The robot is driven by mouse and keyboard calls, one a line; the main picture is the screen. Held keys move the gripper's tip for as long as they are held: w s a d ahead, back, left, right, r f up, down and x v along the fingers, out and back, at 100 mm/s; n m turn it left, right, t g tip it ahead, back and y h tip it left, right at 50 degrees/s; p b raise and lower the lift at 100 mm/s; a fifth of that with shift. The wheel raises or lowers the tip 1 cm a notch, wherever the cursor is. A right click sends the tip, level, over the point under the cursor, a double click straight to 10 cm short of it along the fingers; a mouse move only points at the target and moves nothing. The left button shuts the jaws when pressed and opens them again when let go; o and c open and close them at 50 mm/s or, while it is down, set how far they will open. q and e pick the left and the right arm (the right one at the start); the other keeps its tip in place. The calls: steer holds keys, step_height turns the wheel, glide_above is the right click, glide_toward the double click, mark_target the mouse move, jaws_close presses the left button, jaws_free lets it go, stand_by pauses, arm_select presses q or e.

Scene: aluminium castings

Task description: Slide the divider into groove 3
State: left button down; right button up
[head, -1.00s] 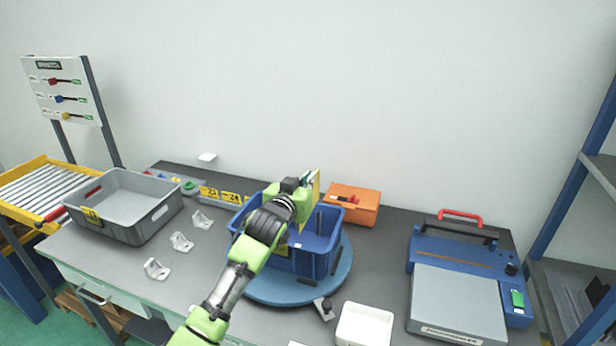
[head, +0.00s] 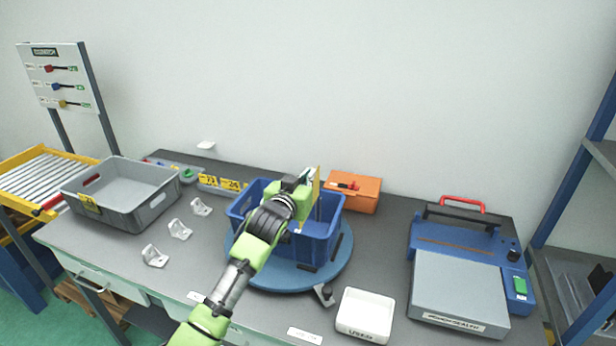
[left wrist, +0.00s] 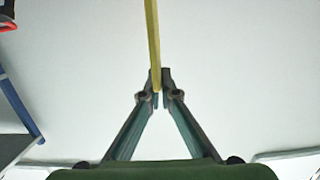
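The divider (head: 317,184) is a thin yellow plate, seen nearly edge-on above the blue crate (head: 318,250). In the left wrist view the divider (left wrist: 153,40) is a yellow strip that runs down between the fingertips. My left gripper (head: 308,182) is over the crate, and its fingertips (left wrist: 158,84) are closed on the divider's edge. The crate stands on a round blue turntable (head: 273,276). My arm hides the crate's left part and most of its inside. I cannot make out the grooves or their numbers. My right gripper is not in view.
An orange case (head: 354,191) stands close behind the crate. A white tray (head: 365,315) and a dark clamp-like part (head: 324,294) are in front. A grey bin (head: 125,195) and several pale brackets (head: 180,229) are left; a blue sealing machine (head: 460,275) is right.

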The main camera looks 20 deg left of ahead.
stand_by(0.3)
arm_select(q)
steer(key=shift+p, duration=0.3)
steer(key=shift+p, duration=0.4)
stand_by(0.8)
steer(key=shift+f+b, duration=0.35)
steer(key=shift+f, duration=0.1)
steer(key=shift+f+b, duration=1.35)
steer(key=shift+f, duration=0.75)
steer(key=shift+f+b, duration=1.85)
steer(key=shift+f, duration=1.05)
steer(key=shift+s+r, duration=0.1)
steer(key=shift+r, duration=0.05)
